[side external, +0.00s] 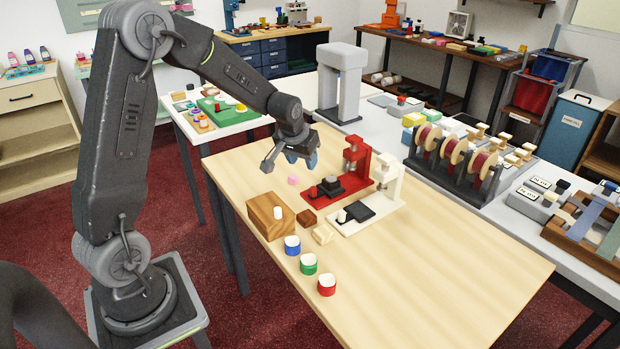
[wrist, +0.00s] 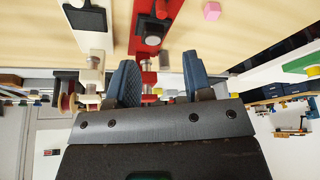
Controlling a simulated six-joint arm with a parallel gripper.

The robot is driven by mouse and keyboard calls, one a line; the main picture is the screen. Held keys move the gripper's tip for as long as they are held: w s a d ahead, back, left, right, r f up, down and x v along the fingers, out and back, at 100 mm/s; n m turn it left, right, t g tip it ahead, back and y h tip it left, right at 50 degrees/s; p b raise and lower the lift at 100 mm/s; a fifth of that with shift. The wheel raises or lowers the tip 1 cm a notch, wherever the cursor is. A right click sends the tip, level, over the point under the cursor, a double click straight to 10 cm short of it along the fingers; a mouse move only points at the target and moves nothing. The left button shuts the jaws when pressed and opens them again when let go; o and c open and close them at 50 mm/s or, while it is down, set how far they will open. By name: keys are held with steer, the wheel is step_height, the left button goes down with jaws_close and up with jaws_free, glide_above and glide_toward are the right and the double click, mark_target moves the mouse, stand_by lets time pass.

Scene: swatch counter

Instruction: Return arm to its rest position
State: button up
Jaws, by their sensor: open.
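My gripper (side external: 291,161) is open and empty, raised above the far left part of the wooden table (side external: 450,275). Its two blue fingers also show in the wrist view (wrist: 160,85), spread apart with nothing between them. My arm reaches over the table from its base at the left. Below and right of the gripper stand a red press (side external: 357,165) and a white press (side external: 388,180), each with a dark pad. A small pink block (side external: 293,180) lies on the table just below the gripper; it also shows in the wrist view (wrist: 211,11).
Blue (side external: 292,246), green (side external: 308,264) and red (side external: 326,285) cups line the near left edge. Small wooden pieces (side external: 307,218) lie by the presses. A grey arch (side external: 342,80) stands behind. The table's right front is clear.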

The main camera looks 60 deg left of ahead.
steer(key=s+d+r+m, duration=0.1)
steer(key=s+d+r, duration=0.4)
steer(key=d+r, duration=0.25)
steer(key=s+d+r+m+h, duration=0.1)
steer(key=s+d+r+m, duration=0.1)
steer(key=s+d, duration=0.3)
steer(key=s+d+r+m+t+h, duration=0.1)
steer(key=s+d+r, duration=0.3)
steer(key=s, duration=1)
steer(key=shift+d+m+t, duration=0.3)
steer(key=shift+d+m, duration=0.3)
steer(key=shift+d, duration=0.5)
